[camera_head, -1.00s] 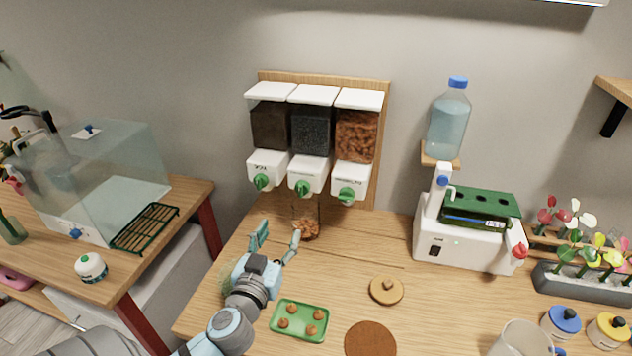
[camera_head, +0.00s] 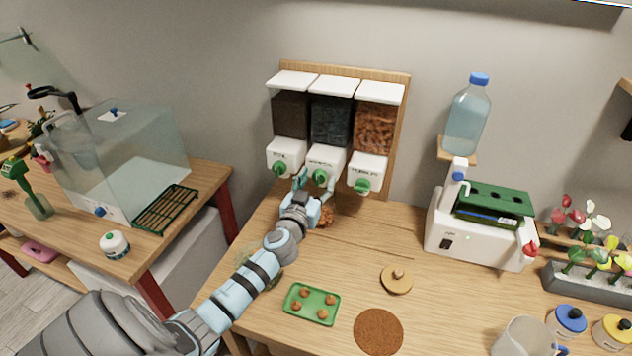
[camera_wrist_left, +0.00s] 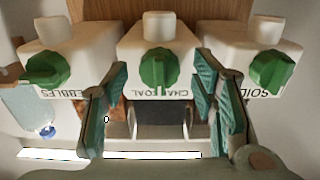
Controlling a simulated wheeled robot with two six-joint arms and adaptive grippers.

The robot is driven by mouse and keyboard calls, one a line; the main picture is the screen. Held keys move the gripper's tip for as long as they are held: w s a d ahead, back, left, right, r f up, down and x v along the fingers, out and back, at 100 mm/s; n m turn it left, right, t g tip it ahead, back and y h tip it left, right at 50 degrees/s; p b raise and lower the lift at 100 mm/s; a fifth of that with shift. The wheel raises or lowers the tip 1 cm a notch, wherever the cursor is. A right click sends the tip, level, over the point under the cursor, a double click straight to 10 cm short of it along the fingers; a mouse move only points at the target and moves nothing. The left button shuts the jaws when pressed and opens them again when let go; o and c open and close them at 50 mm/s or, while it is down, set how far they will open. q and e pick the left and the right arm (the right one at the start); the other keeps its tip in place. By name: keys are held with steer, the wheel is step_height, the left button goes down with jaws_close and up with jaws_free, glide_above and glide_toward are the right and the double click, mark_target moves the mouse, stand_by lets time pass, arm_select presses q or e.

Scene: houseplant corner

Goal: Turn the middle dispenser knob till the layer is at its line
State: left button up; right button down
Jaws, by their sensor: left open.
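The middle dispenser (camera_head: 325,160), holding dark grains, hangs between the soil and pebbles dispensers. Its green knob (camera_head: 319,178) is partly hidden behind my left gripper (camera_head: 311,186). My left gripper (camera_wrist_left: 161,76) is open, with one teal finger on each side of the knob and a gap visible on both sides. Orange-brown pebbles (camera_head: 327,217) show below the dispensers, beside my gripper; their glass vessel and its line are mostly hidden. My right gripper is not in view.
The soil knob (camera_head: 280,169) and pebbles knob (camera_head: 362,185) sit close on either side. A green tray (camera_head: 289,313), a cork lid (camera_head: 397,280) and a brown disc (camera_head: 379,332) lie on the table. A white machine (camera_head: 470,240) stands at the right.

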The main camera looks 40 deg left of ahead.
arm_select(q)
steer(key=shift+s, duration=0.1)
steer(key=shift+c, duration=0.6)
steer(key=c, duration=1.1)
steer(key=shift+o, duration=0.2)
steer(key=shift+m, duration=0.3)
steer(key=m, duration=0.3)
steer(key=shift+m+b, duration=0.3)
steer(key=shift+b, duration=0.05)
steer(key=m, duration=0.4)
steer(key=shift+m, duration=0.3)
steer(key=m, duration=0.4)
steer(key=shift+m, duration=0.3)
steer(key=shift+m+p, duration=0.55)
steer(key=shift+m, duration=1.65)
